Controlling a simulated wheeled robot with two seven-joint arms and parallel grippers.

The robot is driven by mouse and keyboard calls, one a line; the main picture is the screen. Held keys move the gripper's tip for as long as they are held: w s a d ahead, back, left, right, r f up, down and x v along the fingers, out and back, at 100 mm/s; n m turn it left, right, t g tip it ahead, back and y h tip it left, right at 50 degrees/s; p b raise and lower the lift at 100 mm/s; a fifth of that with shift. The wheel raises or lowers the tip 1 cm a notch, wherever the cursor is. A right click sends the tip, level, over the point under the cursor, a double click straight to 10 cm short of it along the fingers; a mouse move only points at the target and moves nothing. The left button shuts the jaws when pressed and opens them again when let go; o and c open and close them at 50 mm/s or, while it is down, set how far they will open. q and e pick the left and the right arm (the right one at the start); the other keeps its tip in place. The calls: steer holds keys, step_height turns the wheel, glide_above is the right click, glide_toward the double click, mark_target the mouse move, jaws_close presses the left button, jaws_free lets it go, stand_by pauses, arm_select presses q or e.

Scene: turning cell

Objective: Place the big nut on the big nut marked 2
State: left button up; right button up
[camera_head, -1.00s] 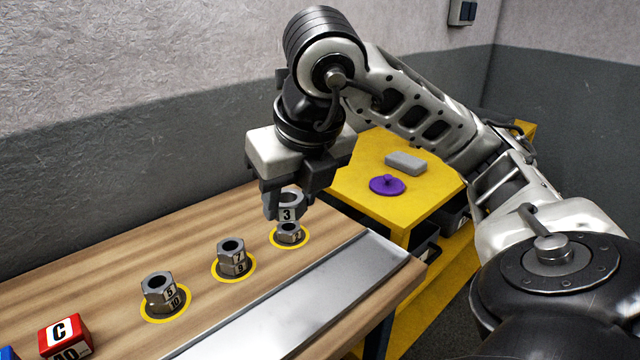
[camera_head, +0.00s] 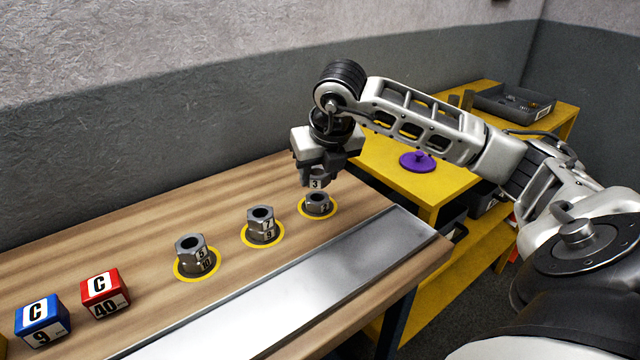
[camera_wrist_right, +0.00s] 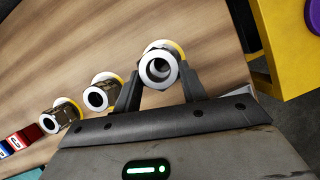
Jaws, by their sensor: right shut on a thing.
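The big nut marked 3 (camera_head: 315,184) is grey and held in my right gripper (camera_head: 316,182), which is shut on it. Below it, the big nut marked 2 (camera_head: 317,203) sits in a yellow ring on the wooden bench. The held nut is close above nut 2, and I cannot tell whether they touch. In the right wrist view the held nut (camera_wrist_right: 160,67) shows between the fingers of the right gripper (camera_wrist_right: 160,82), with nut 2 mostly hidden behind it. My left gripper is not in view.
Stacked nuts 7 on 9 (camera_head: 261,225) and 5 on 10 (camera_head: 194,256) stand left along the bench (camera_head: 130,245). Red (camera_head: 106,294) and blue (camera_head: 43,320) cubes lie farther left. A metal strip (camera_head: 300,285) runs along the front. A yellow table (camera_head: 385,168) with a purple lidded piece (camera_head: 417,161) stands right.

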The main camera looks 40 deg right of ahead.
mark_target(322, 177)
steer(key=shift+w+d+f, duration=0.1)
steer(key=shift+w+f, duration=0.05)
steer(key=shift+f, duration=1.7)
steer(key=o, duration=1.1)
steer(key=shift+r+p, duration=0.2)
steer(key=shift+p, duration=0.2)
steer(key=v, duration=1.2)
steer(key=shift+b, duration=0.45)
steer(key=shift+f, duration=0.1)
